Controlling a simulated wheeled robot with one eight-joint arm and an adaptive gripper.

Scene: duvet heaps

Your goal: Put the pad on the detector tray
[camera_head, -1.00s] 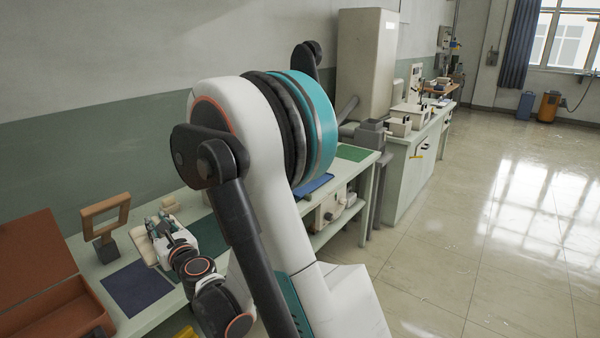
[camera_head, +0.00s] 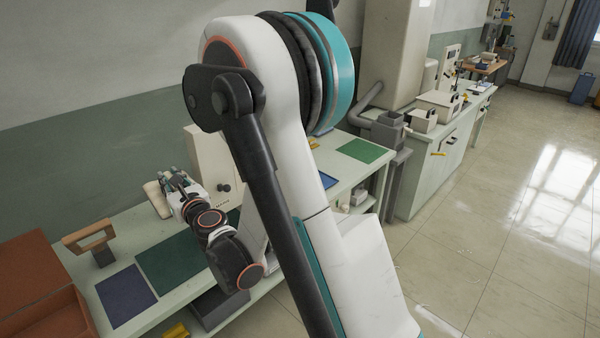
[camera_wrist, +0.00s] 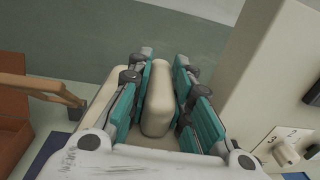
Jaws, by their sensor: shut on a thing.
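The pad (camera_wrist: 158,95) is a cream, rounded cushion-like block. In the wrist view it stands between the teal-lined fingers of my gripper (camera_wrist: 160,85), which are shut on it. In the head view my gripper (camera_head: 178,190) is above the back of the bench, left of a cream machine. A cream piece (camera_head: 156,200) shows beside the fingers there; I cannot tell if it is the held pad or another. A flat blue surface (camera_head: 327,180) shows right of my arm, partly hidden; I cannot tell whether it is the detector tray.
The cream machine (camera_head: 208,160) with a dark knob stands close to the right of my gripper. A wooden-handled tool (camera_head: 92,240) and a brown open case (camera_head: 40,290) are at left. A blue mat (camera_head: 125,297) and green mat (camera_head: 172,268) lie bare on the bench (camera_head: 110,215).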

